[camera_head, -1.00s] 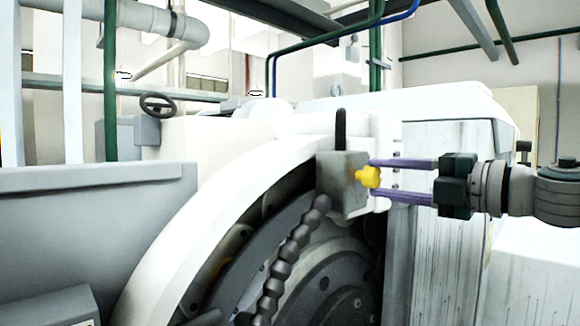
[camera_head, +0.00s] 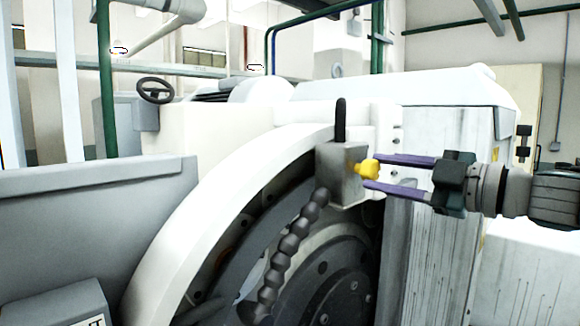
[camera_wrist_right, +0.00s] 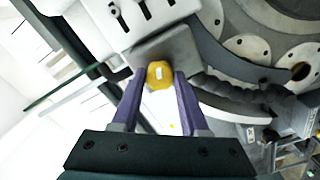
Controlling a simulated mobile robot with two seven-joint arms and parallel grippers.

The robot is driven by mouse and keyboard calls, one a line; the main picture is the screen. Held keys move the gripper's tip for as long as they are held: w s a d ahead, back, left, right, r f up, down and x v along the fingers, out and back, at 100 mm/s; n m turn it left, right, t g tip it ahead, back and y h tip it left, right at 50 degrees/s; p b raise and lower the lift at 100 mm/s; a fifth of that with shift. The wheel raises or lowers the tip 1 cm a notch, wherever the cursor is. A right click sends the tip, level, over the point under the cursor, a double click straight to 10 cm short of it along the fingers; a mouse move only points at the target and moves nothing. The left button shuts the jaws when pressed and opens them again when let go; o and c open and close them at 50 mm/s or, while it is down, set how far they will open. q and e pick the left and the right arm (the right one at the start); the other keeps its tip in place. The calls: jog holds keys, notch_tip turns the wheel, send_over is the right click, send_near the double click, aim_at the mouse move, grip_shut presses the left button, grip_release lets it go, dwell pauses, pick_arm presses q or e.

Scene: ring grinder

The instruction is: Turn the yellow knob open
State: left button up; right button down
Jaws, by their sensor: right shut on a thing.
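The yellow knob (camera_head: 368,169) sticks out from the right side of a grey valve block (camera_head: 342,172) on the grinder. My right gripper (camera_head: 372,171) comes in from the right, with its purple fingers above and below the knob. In the right wrist view the knob (camera_wrist_right: 159,75) sits between the fingertips (camera_wrist_right: 159,80), and the gripper is shut on it. The fingers look tilted in the head view. My left gripper is not in view.
A dark segmented hose (camera_head: 292,240) hangs from the block in front of the round grinder wheel (camera_head: 335,285). A curved white guard (camera_head: 190,235) arches to the left. A grey panel (camera_head: 90,215) stands at the far left, and a white cabinet (camera_head: 450,200) is behind the right arm.

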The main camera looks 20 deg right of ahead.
dwell(0.5)
jog(key=shift+c, duration=2.1)
grip_release()
jog(key=shift+s+d+f+b, duration=0.2)
jog(key=shift+s+d+b, duration=0.05)
jog(key=shift+s+b, duration=0.2)
jog(key=b+v, duration=0.3)
jog(key=v, duration=0.6)
jog(key=shift+r+b, duration=0.2)
jog(key=shift+b, duration=0.15)
